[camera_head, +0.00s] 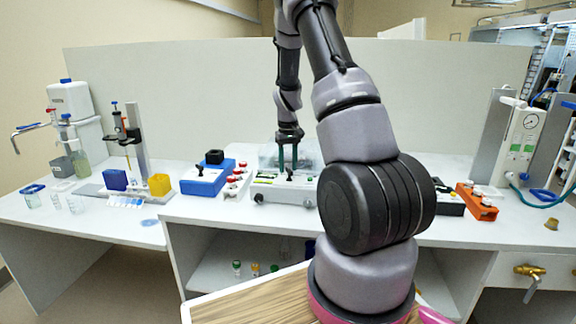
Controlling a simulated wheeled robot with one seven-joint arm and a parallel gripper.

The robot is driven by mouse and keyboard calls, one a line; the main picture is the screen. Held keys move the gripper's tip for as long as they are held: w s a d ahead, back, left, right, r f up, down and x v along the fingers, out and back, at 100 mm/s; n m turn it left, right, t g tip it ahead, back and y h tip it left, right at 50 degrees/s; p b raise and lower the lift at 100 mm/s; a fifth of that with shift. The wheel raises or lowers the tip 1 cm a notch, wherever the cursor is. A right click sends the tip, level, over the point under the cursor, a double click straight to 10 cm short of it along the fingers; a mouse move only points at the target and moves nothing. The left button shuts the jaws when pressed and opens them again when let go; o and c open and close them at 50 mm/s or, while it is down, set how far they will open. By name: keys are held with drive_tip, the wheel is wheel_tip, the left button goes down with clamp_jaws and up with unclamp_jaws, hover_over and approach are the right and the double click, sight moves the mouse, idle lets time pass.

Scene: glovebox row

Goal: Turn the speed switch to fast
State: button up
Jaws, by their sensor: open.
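A white device (271,192) with a clear cover at its back stands on the bench in the middle of the picture. A small black lever (290,173) stands up from its top, and a dark knob (258,198) is on its front face. The labels are too small to read, so I cannot tell which control is the speed switch or how it is set. My gripper (288,166) points down over the device, its two green fingers open and apart. The black lever shows just below and between the fingertips; I cannot tell whether they touch it.
A blue block holder (206,180) and several red-capped vials (237,178) stand left of the device. An orange rack (477,202) stands to the right. My arm hides the bench just right of the device. A syringe stand (138,140) is further left.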

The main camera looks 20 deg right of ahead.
clamp_jaws()
drive_tip(key=shift+m, duration=0.3)
drive_tip(key=shift+s+d+m, duration=0.1)
drive_tip(key=shift+d+m, duration=0.05)
drive_tip(key=shift+m, duration=1.15)
drive_tip(key=shift+d+m, duration=0.15)
drive_tip(key=shift+m, duration=1.15)
unclamp_jaws()
